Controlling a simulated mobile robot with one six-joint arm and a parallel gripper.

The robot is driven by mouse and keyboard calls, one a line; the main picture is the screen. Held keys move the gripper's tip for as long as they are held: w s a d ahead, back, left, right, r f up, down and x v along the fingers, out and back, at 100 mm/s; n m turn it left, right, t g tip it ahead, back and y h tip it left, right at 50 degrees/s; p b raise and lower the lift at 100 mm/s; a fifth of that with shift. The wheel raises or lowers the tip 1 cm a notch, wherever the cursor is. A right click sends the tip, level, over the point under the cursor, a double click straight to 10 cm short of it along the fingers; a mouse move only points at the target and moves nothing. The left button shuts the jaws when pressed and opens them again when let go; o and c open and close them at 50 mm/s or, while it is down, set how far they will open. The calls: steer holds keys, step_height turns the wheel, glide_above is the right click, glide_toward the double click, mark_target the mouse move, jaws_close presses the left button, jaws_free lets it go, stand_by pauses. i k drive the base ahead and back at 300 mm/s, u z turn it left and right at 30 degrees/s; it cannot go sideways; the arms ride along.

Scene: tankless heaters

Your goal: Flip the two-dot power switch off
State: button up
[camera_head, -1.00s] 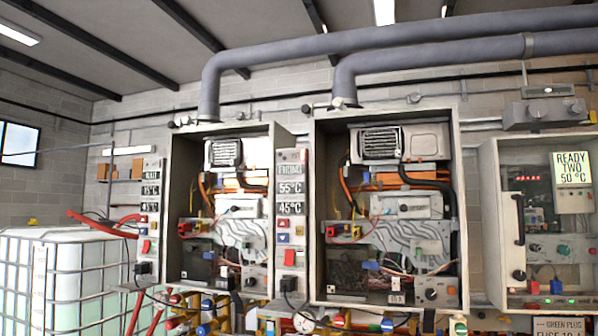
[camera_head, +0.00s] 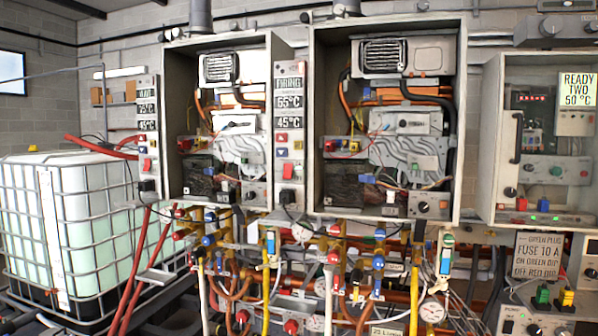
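Two open heater cabinets hang on the wall, a left one (camera_head: 272,150) and a middle one (camera_head: 461,110). A narrow control strip (camera_head: 288,110) between them reads FIRING and carries a red rocker switch (camera_head: 287,171). Another strip (camera_head: 148,110) at the left cabinet's left side has a similar red switch (camera_head: 147,165). Dot marks are too small to make out, so I cannot tell which switch has two dots, nor each switch's position. My gripper is not in view.
A caged white tank (camera_head: 90,230) stands at lower left. Pipes, valves and gauges (camera_head: 432,312) crowd below the cabinets. A panel on the right has a READY TWO 50 °C display (camera_head: 577,90) and a fuse sign (camera_head: 540,256) under it.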

mark_target(288, 168)
steer(key=k, duration=1.25)
steer(key=u, duration=0.6)
steer(key=i, duration=2.45)
steer(key=z, duration=0.5)
steer(key=k, duration=0.9)
steer(key=z, duration=0.2)
steer(key=i, duration=0.25)
steer(key=u, duration=0.1)
